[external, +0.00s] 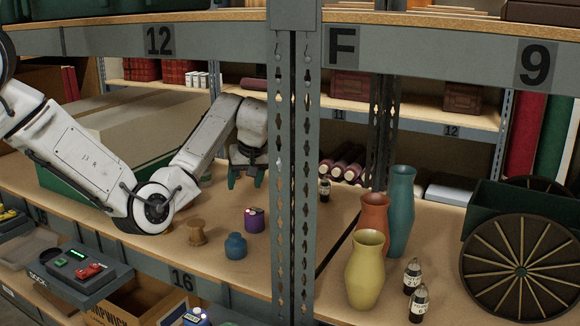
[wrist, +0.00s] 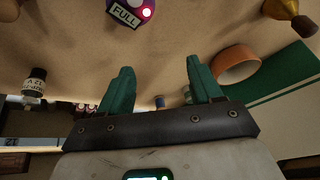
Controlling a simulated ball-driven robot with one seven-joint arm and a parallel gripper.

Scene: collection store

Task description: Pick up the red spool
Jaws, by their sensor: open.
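My gripper (external: 246,182) hangs over the shelf board, its green fingers pointing down, apart and with nothing between them. In the wrist view the fingers (wrist: 160,66) stand wide open over bare board. I cannot make out a clearly red spool in either view. A tan spool-shaped piece (external: 197,233) stands upright on the board, left of and nearer the camera than my gripper. An orange ring (wrist: 238,66) shows in the wrist view, beside the right finger. A small blue-and-tan thing (wrist: 159,102), too small to name, shows beyond the gap between the fingers.
A purple canister (external: 254,220), labelled FULL in the wrist view (wrist: 127,12), and a blue pot (external: 236,246) stand near the front. A small bottle (external: 324,188) is to the right. A large box (external: 130,125) is behind my arm. A steel post (external: 293,200) stands right of my gripper.

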